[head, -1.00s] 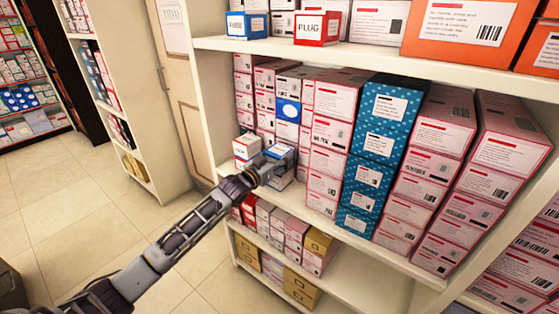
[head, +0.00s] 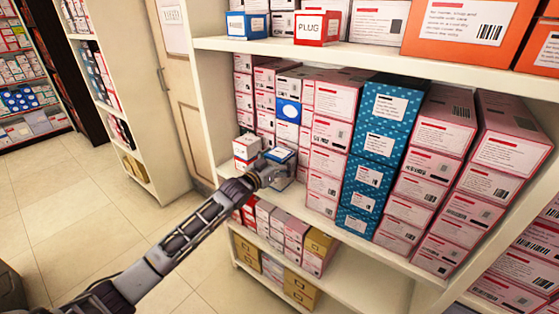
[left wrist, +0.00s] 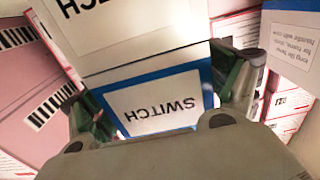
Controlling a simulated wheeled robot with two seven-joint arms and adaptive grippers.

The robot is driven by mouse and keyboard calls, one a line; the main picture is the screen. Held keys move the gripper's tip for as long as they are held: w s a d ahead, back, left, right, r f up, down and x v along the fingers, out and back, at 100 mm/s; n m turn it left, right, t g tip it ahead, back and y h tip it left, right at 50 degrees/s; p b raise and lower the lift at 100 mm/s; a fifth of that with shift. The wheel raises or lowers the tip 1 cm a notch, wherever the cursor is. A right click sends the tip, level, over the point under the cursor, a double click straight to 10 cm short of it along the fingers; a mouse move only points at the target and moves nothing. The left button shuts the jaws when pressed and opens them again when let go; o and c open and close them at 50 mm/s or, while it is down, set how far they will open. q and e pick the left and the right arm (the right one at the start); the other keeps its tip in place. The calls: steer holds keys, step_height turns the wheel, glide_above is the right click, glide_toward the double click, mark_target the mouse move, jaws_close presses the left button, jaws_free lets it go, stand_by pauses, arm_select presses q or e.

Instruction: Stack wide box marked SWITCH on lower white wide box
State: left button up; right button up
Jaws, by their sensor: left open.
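The wide box marked SWITCH (left wrist: 158,106) has blue edges and a white label. It fills the space between the fingers of my left gripper (left wrist: 165,100) in the left wrist view. The gripper is open, with one finger on each side of the box; contact is unclear. A white wide box (left wrist: 125,30) with a label ending in TCH adjoins it in that view. In the head view my left gripper (head: 270,174) is at the middle shelf, partly covering the blue-topped box (head: 281,154). My right gripper is not in view.
A small white box (head: 246,146) stands just left of the gripper. Stacks of pink boxes (head: 328,150) and blue patterned boxes (head: 382,120) rise to the right and behind. The upper shelf edge (head: 370,62) overhangs. Floor (head: 90,225) is free at left.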

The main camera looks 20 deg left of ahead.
mark_target(272, 165)
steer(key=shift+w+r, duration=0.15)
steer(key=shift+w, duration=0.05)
arm_select(q)
steer(key=shift+r, duration=0.2)
steer(key=shift+s+a+f, duration=0.1)
steer(key=shift+s+a, duration=0.05)
steer(key=shift+s, duration=0.2)
steer(key=shift+v, duration=1.5)
steer(key=shift+p+v, duration=0.35)
steer(key=shift+v, duration=3.8)
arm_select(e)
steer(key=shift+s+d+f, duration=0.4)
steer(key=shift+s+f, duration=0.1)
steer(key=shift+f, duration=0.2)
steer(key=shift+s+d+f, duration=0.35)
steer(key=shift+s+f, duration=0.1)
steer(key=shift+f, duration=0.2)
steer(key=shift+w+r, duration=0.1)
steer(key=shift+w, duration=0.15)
